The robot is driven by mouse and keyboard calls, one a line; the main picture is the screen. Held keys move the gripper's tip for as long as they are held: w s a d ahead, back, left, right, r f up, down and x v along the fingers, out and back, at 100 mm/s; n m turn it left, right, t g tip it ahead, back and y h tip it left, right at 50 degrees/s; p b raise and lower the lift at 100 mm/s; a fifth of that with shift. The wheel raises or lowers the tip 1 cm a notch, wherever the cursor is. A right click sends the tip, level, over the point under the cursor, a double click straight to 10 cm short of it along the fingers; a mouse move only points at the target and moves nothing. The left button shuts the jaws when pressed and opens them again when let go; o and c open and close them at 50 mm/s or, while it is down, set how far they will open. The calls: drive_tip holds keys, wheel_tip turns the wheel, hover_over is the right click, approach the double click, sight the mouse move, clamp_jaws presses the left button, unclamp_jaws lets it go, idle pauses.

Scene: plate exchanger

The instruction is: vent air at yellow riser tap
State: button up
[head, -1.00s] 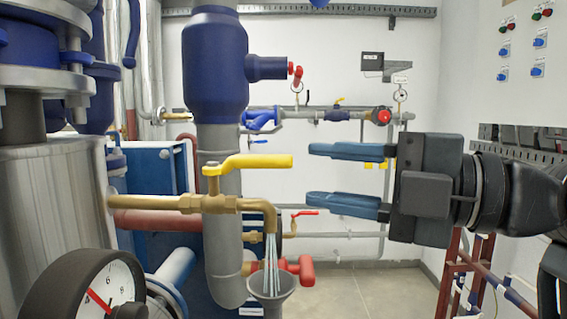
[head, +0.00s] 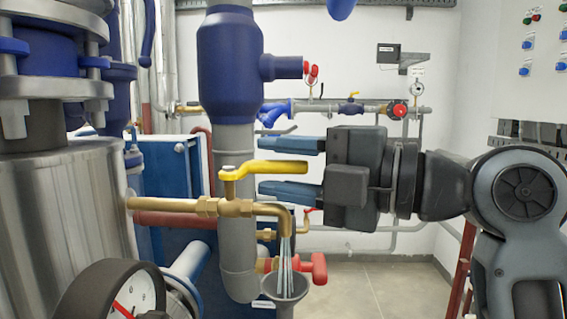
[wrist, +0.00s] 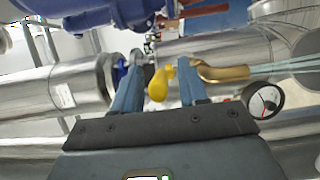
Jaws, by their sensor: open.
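The yellow tap handle (head: 270,168) sits on a brass valve on a brass pipe (head: 175,205). The lever points right, along the pipe. Water runs from the downturned spout (head: 284,225) into a grey funnel (head: 285,288). My gripper (head: 258,167) is open, its blue fingers pointing left, one above and one below the lever's height in the head view. In the wrist view the rounded end of the yellow handle (wrist: 158,86) shows between the open fingers (wrist: 160,80). I cannot tell whether either finger touches it.
A black-rimmed gauge (head: 118,292) stands at the lower left beside a silver tank (head: 70,205). A thick grey riser with a blue body (head: 228,65) stands behind the tap. A red-handled valve (head: 315,268) is close to the funnel.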

clamp_jaws()
